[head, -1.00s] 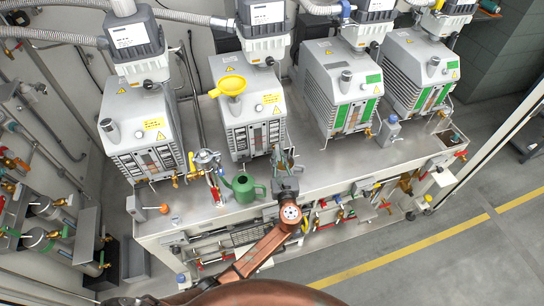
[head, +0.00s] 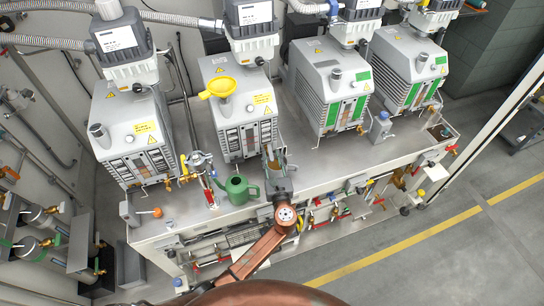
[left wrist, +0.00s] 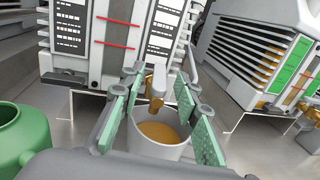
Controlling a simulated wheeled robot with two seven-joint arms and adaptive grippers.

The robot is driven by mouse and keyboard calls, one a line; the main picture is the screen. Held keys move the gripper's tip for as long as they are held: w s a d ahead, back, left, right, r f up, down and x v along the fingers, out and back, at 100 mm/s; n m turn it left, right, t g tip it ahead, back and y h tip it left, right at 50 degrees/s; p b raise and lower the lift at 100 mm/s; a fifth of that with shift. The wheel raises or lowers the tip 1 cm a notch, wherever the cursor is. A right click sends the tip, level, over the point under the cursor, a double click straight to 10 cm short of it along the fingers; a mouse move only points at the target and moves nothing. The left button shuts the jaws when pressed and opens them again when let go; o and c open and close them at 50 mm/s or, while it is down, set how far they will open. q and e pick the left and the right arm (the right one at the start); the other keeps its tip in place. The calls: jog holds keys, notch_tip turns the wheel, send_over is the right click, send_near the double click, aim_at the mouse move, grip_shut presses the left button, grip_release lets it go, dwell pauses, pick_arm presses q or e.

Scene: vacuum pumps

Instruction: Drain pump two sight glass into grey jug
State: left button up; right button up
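Pump two (head: 236,112) is the second pump from the left, with a yellow funnel (head: 217,87) on top. The grey jug (left wrist: 158,149) is upright under the tap, with brown oil (left wrist: 160,132) inside. My left gripper (head: 272,160) has its green-padded fingers on both sides of the jug and looks shut on it; the pad contact is partly hidden. My right gripper is not in view.
A green watering can (head: 237,189) stands just left of my left gripper on the steel bench (head: 330,170). Pump one (head: 130,135) and pump three (head: 330,90) stand on either side. A small grey bottle (head: 380,128) stands farther right.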

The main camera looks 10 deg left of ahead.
pick_arm(q)
jog(key=v, duration=1.1)
jog(key=shift+s, duration=0.15)
jog(key=shift+d+f, duration=0.1)
